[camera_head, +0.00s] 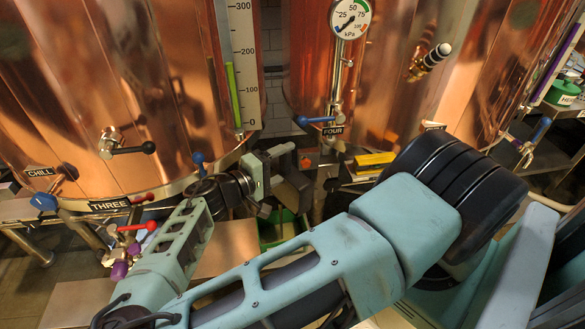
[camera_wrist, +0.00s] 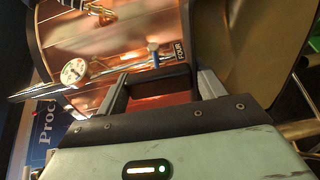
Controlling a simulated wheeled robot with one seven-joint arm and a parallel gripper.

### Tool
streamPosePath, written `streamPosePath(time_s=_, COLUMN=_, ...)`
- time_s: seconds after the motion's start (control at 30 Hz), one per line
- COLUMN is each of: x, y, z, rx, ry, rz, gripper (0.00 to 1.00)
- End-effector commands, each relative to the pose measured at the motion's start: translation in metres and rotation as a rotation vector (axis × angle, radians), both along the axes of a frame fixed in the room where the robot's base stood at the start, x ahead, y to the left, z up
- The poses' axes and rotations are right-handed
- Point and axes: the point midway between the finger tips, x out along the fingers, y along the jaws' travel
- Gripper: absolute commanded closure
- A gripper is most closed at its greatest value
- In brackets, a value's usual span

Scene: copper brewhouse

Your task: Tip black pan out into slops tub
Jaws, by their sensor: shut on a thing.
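My gripper (camera_head: 280,178) is at the end of my outstretched arm, in front of the copper vessels. In the wrist view my gripper (camera_wrist: 165,88) has its two grey fingers on either side of a dark block-like part. This seems to be part of the black pan (camera_wrist: 160,78), and my gripper is shut on it. The black pan (camera_head: 294,192) shows in the head view only as a small dark shape; its contents and tilt cannot be told. A green tub (camera_head: 284,226), probably the slops tub, stands low behind my arm, below the gripper. My arm hides much of it.
Copper vessels (camera_head: 120,80) with taps stand close behind. A gauge (camera_head: 350,18) and a blue-handled valve (camera_head: 315,120) marked FOUR are near the gripper. A red-handled valve (camera_head: 138,228) is at the left. A yellow item (camera_head: 375,158) lies right of the gripper.

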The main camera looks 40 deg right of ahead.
Motion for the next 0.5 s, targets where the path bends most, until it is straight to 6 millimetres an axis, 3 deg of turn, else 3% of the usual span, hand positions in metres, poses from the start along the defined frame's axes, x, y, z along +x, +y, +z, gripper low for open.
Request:
streamPosePath(time_s=0.03, x=0.001, y=0.006, z=-0.008, rx=-0.044, ry=0.005, rz=0.005, gripper=0.62)
streamPosePath(time_s=0.5, x=0.004, y=0.054, z=-0.018, rx=-0.447, ry=0.031, rz=0.000, gripper=0.63)
